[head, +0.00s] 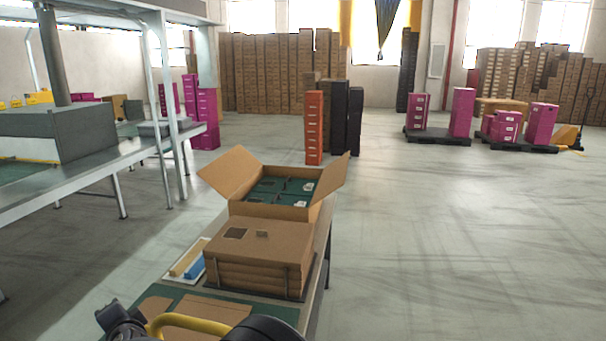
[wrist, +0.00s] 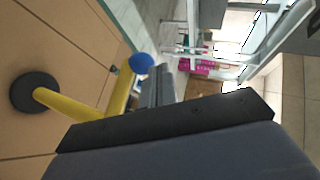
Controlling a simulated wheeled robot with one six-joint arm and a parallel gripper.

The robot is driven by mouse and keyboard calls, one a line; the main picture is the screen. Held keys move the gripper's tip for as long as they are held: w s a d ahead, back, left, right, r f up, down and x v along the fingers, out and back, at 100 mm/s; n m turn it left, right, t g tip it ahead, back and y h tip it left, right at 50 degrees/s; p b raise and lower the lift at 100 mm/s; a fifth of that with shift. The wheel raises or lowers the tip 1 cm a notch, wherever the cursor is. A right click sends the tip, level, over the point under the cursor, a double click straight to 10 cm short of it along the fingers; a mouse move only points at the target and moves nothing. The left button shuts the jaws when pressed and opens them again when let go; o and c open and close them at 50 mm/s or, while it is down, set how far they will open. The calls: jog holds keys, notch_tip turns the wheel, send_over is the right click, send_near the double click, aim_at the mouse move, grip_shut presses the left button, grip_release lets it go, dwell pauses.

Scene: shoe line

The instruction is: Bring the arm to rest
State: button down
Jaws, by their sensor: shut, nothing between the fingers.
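In the wrist view my gripper (wrist: 158,86) shows as two grey fingers close together beyond the dark gripper body. They are shut and hold nothing. They point out over the floor, clear of any object. In the head view black parts of my arm show at the bottom edge; the fingers cannot be made out there. A yellow bar (wrist: 82,108) with a black round end lies beside the gripper in the wrist view. I cannot tell whether it touches it. A blue round thing (wrist: 142,63) shows just behind the fingers.
A bench holds an open carton (head: 272,212) of green boxes and a stack of flat cardboard (head: 252,286). A blue item (head: 195,267) lies left of the stack. A metal table (head: 90,163) stands at left. The floor (head: 450,230) at right is clear.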

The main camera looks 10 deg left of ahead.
jog(key=shift+p+x, duration=0.65)
jog(key=shift+x, duration=1.55)
jog(key=shift+f, duration=0.1)
jog(key=shift+s+d, duration=0.1)
